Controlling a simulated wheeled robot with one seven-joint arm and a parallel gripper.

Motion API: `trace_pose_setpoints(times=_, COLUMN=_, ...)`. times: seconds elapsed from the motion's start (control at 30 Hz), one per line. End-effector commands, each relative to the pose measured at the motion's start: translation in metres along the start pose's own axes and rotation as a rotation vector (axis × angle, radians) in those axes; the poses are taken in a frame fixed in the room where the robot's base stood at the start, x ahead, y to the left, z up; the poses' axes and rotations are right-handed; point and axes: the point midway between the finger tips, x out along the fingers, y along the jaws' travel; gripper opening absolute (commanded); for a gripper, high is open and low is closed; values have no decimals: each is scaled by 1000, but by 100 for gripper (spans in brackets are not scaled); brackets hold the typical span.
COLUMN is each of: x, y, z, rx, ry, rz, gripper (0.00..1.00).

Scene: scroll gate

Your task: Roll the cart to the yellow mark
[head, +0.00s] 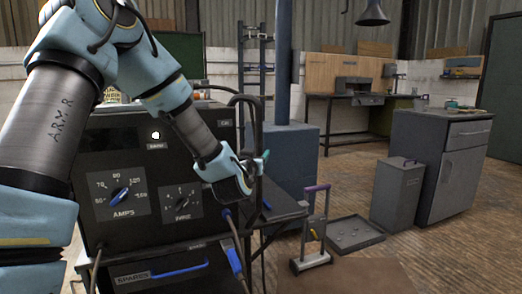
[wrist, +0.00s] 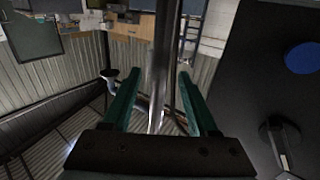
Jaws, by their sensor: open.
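A black machine (head: 125,150) with AMPS and FORCE-type dials fills the left of the head view; a drawer marked SPARES (head: 150,275) with a blue handle is below it. I cannot tell for certain whether this unit is the cart. A small upright trolley (head: 311,245) with a purple handle stands on the floor to its right. My gripper (head: 264,164) is open beside the machine's right side, near a dark curved bar (head: 247,99). In the wrist view, a shiny upright bar (wrist: 161,70) shows between the open fingers; contact is not visible. No yellow floor mark is visible.
A shallow grey tray (head: 355,234), a grey bin (head: 396,192) and a grey cabinet (head: 448,165) stand at the right. A blue column (head: 283,70) rises behind my gripper. A workbench (head: 345,100) is at the back. The floor at front right is clear.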

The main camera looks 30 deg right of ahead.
Motion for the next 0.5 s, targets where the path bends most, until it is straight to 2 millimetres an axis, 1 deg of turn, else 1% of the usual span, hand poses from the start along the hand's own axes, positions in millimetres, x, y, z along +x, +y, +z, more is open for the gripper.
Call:
trace_pose_setpoints(times=0.03, x=11, y=-1, z=0, rx=-2, ry=0, rz=-1, gripper=59)
trace_pose_setpoints(times=0.2, x=40, y=-1, z=0, rx=0, ry=0, rz=-1, gripper=59)
trace_pose_setpoints(times=0.33, x=56, y=0, z=0, rx=-1, ry=0, rz=-1, gripper=59)
trace_pose_setpoints(times=0.5, x=65, y=0, z=0, rx=1, ry=-2, rz=0, gripper=59)
